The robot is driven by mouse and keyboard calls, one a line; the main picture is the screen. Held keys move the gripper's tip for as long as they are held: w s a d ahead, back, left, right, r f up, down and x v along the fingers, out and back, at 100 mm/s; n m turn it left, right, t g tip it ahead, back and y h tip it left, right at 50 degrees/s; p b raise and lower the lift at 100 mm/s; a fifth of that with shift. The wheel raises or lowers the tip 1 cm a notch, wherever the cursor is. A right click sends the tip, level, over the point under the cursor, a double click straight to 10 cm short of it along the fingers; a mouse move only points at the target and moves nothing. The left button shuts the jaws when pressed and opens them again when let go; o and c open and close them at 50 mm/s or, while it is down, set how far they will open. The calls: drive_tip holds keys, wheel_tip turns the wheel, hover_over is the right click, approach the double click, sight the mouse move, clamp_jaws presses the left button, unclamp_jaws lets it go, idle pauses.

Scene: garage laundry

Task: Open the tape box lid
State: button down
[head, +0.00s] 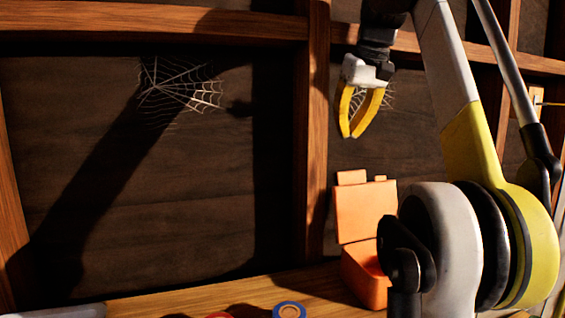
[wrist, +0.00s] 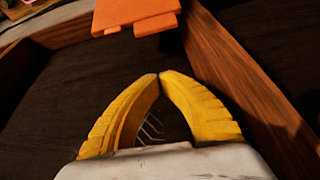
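The orange tape box (head: 362,280) stands on the wooden shelf in the head view, partly hidden behind my arm. Its lid (head: 366,212) is raised, standing roughly upright at the back of the box, so the box is open. The lid's edge with its two tabs also seems to show at the top of the wrist view (wrist: 134,14). My gripper (head: 352,134) hangs above the lid, pointing down and apart from it. Its yellow fingers (wrist: 160,77) come together at the tips with nothing between them.
The wooden shelf (head: 235,288) runs along the bottom. A blue-rimmed roll (head: 289,311) and a red roll (head: 218,315) sit at its front edge. Wooden studs (head: 318,130) frame the dark wall behind, with a cobweb (head: 180,88) at left. Space left of the box is clear.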

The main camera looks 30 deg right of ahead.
sight(357, 172)
drive_tip(key=shift+n, duration=0.3)
drive_tip(key=x, duration=0.3)
drive_tip(key=b+x, duration=0.1)
drive_tip(key=x, duration=0.2)
drive_tip(key=s+b+x, duration=0.1)
drive_tip(key=x, duration=0.2)
drive_tip(key=shift+w+f, duration=0.1)
drive_tip(key=shift+f, duration=0.35)
drive_tip(key=s+r+t+b, duration=0.1)
drive_tip(key=s, duration=0.1)
drive_tip(key=s+a+t+b, duration=0.1)
drive_tip(key=s, duration=0.2)
drive_tip(key=s+a+r+t+h+b, duration=0.1)
drive_tip(key=s+t, duration=0.1)
drive_tip(key=s, duration=0.1)
drive_tip(key=shift+s+r, duration=0.2)
drive_tip(key=shift+r, duration=0.1)
drive_tip(key=shift+s+r, duration=0.1)
drive_tip(key=shift+s, duration=0.3)
drive_tip(key=shift+w, duration=0.1)
